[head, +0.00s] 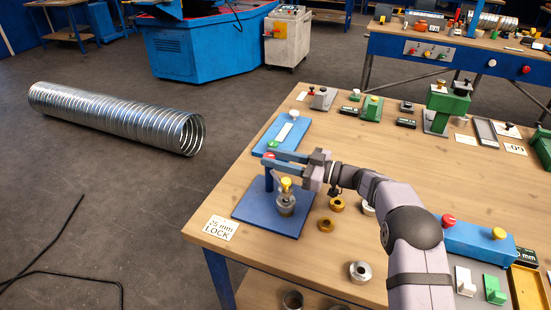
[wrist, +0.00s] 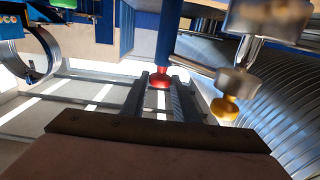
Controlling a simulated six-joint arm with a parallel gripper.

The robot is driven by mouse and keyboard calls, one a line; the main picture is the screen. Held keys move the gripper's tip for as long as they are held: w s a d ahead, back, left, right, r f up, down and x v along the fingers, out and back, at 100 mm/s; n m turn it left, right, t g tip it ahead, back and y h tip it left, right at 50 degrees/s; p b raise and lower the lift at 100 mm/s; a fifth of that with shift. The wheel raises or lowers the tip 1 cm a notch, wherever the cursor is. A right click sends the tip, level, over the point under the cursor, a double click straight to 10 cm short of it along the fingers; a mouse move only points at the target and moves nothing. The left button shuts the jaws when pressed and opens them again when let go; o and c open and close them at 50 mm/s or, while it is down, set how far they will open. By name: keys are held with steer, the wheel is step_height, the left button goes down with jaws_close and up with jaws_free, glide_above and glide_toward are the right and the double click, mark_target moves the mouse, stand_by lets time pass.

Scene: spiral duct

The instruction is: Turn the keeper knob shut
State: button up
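A blue fixture plate (head: 256,214) lies at the table's front left corner, beside a "25 mm LOCK" label (head: 221,228). A blue post with a red knob (head: 268,155) on top rises from it. A metal cylinder (head: 285,204) with a yellow knob (head: 286,183) stands beside the post. My gripper (head: 267,160) is at the red knob, its two fingers apart. In the wrist view, the red knob (wrist: 159,81) sits between the fingertips; whether both touch it is unclear. The yellow knob (wrist: 225,107) is right of the fingers. Which knob is the keeper is not marked.
Brass rings (head: 326,225) and a metal collar (head: 360,271) lie right of the plate. A second blue plate (head: 283,132) lies behind it. A blue block with red and yellow knobs (head: 475,241) stands at right. The middle of the tabletop is fairly clear.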

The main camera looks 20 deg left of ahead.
steer(key=shift+r, duration=0.1)
steer(key=shift+s+m+t, duration=0.1)
steer(key=shift+m+t, duration=0.5)
steer(key=shift+t, duration=0.3)
steer(key=o, duration=1)
steer(key=shift+n+g, duration=0.5)
steer(key=shift+g, duration=0.2)
